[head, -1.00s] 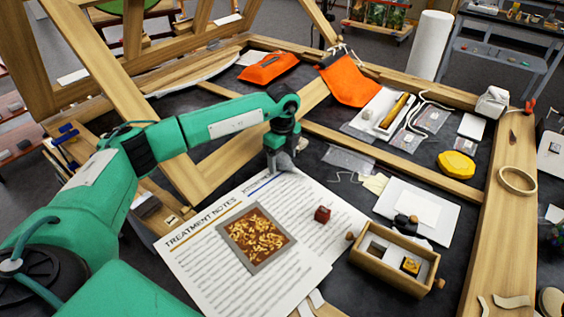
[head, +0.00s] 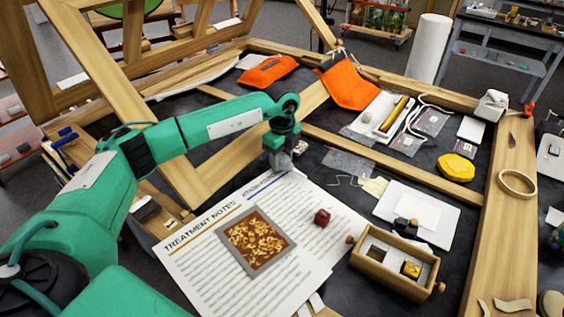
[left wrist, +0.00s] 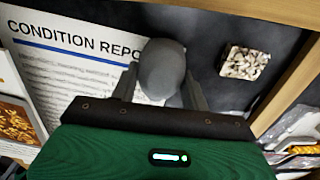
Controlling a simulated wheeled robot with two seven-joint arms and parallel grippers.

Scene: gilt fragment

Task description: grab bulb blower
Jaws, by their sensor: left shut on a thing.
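The bulb blower (left wrist: 162,68) is a smooth dark grey, egg-shaped bulb in the left wrist view. It sits between the two fingers of my left gripper (left wrist: 161,88), which is shut on it. In the head view my left gripper (head: 279,160) points down at the dark table, just beyond the top edge of the printed sheets. There the bulb is hard to tell from the grey fingers. My right gripper is in neither view.
Printed sheets (head: 190,275) with a gilt fragment picture (head: 256,240) lie in front. A dark red cube (head: 322,217) is on them. A wooden box (head: 372,266) stands at right. A pale crackled piece (left wrist: 245,62) lies near the gripper. Wooden frame bars (head: 395,164) border the area.

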